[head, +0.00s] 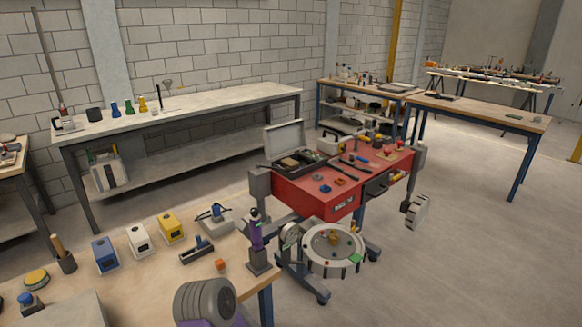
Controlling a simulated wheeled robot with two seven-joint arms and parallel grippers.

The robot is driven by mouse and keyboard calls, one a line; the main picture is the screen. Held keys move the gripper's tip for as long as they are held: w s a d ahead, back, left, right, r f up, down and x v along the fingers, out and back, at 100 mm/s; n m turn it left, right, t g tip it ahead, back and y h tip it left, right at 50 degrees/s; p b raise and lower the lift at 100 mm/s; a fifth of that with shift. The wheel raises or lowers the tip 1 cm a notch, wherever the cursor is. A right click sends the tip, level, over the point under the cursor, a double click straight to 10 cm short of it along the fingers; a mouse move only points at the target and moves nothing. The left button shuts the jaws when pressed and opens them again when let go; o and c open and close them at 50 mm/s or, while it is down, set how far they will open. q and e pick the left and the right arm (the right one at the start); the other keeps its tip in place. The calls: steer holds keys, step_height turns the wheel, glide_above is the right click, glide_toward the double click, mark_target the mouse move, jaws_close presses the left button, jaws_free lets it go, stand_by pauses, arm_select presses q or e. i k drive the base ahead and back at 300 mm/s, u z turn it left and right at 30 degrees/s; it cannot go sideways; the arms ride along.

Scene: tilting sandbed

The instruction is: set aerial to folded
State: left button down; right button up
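I cannot pick out an aerial for certain. A thin dark upright rod (158,99) stands on the long back bench, but it is too small to tell what it belongs to. A pale box with a dark handle (327,144) sits at the back of the red cart; no raised rod on it can be made out. Blue (105,256), white (140,242) and yellow (171,228) boxes stand in a row on the near wooden table. Neither of my grippers can be made out.
The red cart (318,200) carries an open case (287,140) and small tools. A round tray (333,262) with a gauge stands before it. The near table (190,282) fills the lower left. Floor (465,265) at right is clear.

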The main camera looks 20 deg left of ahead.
mark_target(287, 170)
steer(key=z, duration=0.3)
steer(key=i, duration=1.1)
steer(key=u, duration=0.65)
